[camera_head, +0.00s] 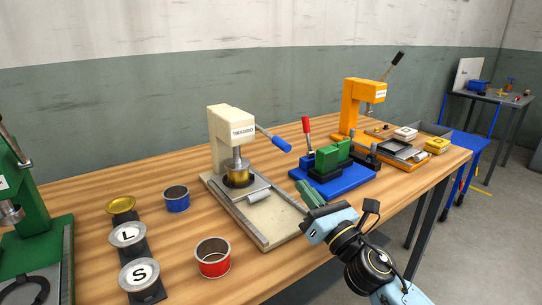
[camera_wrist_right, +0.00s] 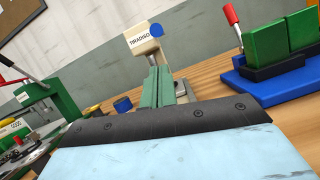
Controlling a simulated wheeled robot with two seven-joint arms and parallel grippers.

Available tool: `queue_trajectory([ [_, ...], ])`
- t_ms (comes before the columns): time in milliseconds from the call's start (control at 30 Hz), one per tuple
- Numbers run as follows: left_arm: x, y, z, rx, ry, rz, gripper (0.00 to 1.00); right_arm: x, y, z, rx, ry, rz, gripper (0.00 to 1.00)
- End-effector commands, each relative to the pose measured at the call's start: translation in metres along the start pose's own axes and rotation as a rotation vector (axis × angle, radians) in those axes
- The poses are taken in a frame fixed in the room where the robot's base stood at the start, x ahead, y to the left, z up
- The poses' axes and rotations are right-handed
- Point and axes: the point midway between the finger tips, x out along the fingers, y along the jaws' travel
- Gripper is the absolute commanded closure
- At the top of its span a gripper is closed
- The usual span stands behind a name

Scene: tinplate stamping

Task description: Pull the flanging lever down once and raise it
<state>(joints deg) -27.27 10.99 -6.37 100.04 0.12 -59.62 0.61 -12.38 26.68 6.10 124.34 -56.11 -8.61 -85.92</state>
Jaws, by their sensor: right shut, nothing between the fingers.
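The cream bench press (camera_head: 230,124) stands mid-table, with a small label on its head. Its lever (camera_head: 274,139) has a blue handle and slants down to the right of the head. A brass-coloured piece (camera_head: 238,173) sits under the press head. In the right wrist view the blue handle end (camera_wrist_right: 157,30) shows beside the labelled cream head (camera_wrist_right: 143,42), beyond my fingers. My right gripper (camera_head: 306,192) is shut and empty, right of the press base and below the lever, apart from it. Its green fingers (camera_wrist_right: 157,85) lie together. My left gripper is out of view.
A blue fixture (camera_head: 345,183) with green blocks and a red lever (camera_head: 306,127) stands close behind my right gripper. An orange press (camera_head: 352,99) is farther right. Blue (camera_head: 177,203) and red (camera_head: 213,265) cans and several round dies are at left. A green press (camera_head: 22,205) edges the view.

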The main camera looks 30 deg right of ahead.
Motion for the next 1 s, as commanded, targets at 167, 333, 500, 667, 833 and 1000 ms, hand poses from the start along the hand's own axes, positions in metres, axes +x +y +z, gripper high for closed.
queue_trajectory([
  [167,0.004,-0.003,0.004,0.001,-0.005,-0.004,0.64,0.018,0.000,0.001,0.000,-0.002,0.001,1.00],
  [333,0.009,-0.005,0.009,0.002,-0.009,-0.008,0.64,0.047,0.000,0.002,0.000,-0.002,0.001,1.00],
  [500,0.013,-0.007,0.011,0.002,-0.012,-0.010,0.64,0.073,0.000,0.001,-0.001,-0.002,-0.001,1.00],
  [667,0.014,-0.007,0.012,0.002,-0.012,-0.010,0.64,0.090,-0.001,0.000,0.002,-0.001,-0.001,1.00],
  [833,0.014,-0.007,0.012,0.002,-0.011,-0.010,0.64,0.098,0.000,0.000,0.002,0.001,-0.001,1.00],
  [1000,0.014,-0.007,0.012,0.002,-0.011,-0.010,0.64,0.098,-0.001,-0.001,0.002,0.002,-0.001,1.00],
])
